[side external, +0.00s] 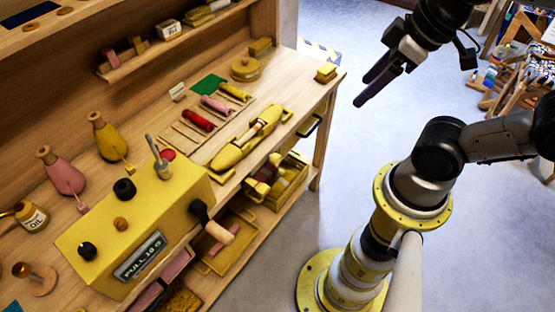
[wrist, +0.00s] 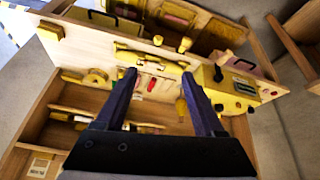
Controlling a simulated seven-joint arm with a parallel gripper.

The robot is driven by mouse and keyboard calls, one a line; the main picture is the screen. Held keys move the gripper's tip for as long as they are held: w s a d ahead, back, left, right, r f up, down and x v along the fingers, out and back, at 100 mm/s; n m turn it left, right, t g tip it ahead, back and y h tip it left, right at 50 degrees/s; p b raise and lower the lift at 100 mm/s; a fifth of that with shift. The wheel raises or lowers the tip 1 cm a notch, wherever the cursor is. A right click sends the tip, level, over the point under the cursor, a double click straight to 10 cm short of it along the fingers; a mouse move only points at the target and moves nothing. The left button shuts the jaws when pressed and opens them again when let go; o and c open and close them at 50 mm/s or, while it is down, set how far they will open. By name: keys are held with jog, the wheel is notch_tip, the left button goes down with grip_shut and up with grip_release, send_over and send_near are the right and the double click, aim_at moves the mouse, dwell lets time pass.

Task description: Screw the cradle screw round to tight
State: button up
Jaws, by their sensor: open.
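My gripper (side external: 366,90) is open and empty, high in the air to the right of the bench and well apart from everything on it. In the wrist view its two dark fingers (wrist: 158,74) stand apart with the bench beyond them. A long yellow shuttle-shaped piece (side external: 248,143) lies on the bench top, and it also shows in the wrist view (wrist: 150,60). A yellow box (side external: 135,232) with a "PULL 10 G" plate carries black and wooden knobs and a wood-ended handle (side external: 218,232) on its front side. I cannot tell which part is the cradle screw.
Red, pink and yellow rolls (side external: 198,120) lie in slots behind the shuttle-shaped piece. Pink and yellow bottles (side external: 110,138) stand at left, near an oil can (side external: 32,216). A round yellow tin (side external: 245,68) stands farther back.

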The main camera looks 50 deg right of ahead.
jog(key=w+a+f+n+g+y, duration=0.1)
jog(key=w+a+n+g+y, duration=0.35)
jog(key=w, duration=0.35)
jog(key=w+d+f+m+g+y, duration=0.1)
jog(key=w+d+f+g+y, duration=0.1)
jog(key=w+d+f+y, duration=0.55)
jog(key=w+d+f+m+t+y, duration=0.1)
jog(key=w+d+f+m, duration=0.1)
jog(key=f, duration=0.4)
jog(key=w+d+f+m+t+y, duration=0.1)
jog(key=d+f+m+t+y, duration=0.15)
jog(key=f, duration=0.45)
jog(key=m+t, duration=0.5)
jog(key=m, duration=0.1)
send_near(277, 160)
jog(key=shift+y, duration=0.25)
jog(key=x, duration=0.3)
jog(key=f+x, duration=0.1)
jog(key=x, duration=0.5)
jog(key=shift+w+f, duration=0.4)
jog(key=shift+w, duration=0.1)
grip_shut()
